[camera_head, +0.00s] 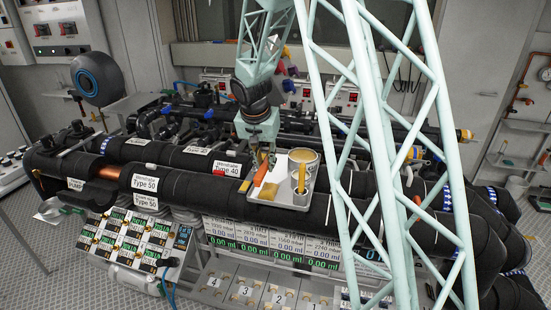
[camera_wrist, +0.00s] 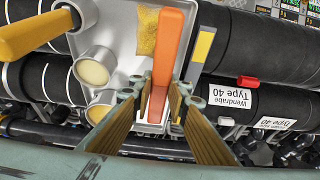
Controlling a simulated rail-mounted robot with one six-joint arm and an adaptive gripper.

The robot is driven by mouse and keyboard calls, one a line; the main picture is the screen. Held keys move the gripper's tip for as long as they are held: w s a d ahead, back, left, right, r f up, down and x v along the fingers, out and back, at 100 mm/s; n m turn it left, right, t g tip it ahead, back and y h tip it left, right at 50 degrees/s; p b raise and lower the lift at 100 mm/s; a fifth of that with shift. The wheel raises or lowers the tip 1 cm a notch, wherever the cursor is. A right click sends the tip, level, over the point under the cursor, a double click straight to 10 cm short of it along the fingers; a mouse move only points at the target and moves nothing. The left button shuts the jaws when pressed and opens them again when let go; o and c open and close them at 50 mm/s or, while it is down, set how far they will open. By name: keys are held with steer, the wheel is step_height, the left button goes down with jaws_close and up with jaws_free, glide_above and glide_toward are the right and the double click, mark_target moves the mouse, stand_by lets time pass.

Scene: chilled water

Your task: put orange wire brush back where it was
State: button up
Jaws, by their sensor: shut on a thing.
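The orange wire brush (camera_wrist: 168,48) is between the fingers of my gripper (camera_wrist: 163,92) in the wrist view, its orange handle pointing up the picture. My gripper is shut on it. The brush (camera_head: 268,191) also shows in the head view, at the left part of a light grey tray (camera_head: 289,206) on the black pipes. My gripper (camera_head: 263,156) is just above that side of the tray. The tray (camera_wrist: 121,42) lies behind the brush in the wrist view. The brush's far end is partly hidden by the fingers, and I cannot tell whether it touches the tray.
A yellow-and-grey strip (camera_wrist: 202,45) lies beside the tray. Black insulated pipes (camera_head: 190,190) surround it, with displays (camera_head: 265,240) below.

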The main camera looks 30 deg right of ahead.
steer(key=w+d, duration=0.3)
steer(key=w+d+f+p, duration=0.1)
steer(key=w+d, duration=0.2)
steer(key=w, duration=0.1)
steer(key=w+d+p, duration=0.1)
steer(key=w+d, duration=0.3)
steer(key=shift+w+f, duration=0.2)
steer(key=shift+f, duration=0.1)
steer(key=shift+a+f+p, duration=0.1)
steer(key=shift+f+p, duration=0.25)
steer(key=shift+f, duration=1.3)
steer(key=shift+f+b, duration=0.65)
steer(key=shift+b, duration=0.15)
steer(key=o, duration=0.5)
steer(key=shift+r+p, duration=0.35)
steer(key=shift+p, duration=0.1)
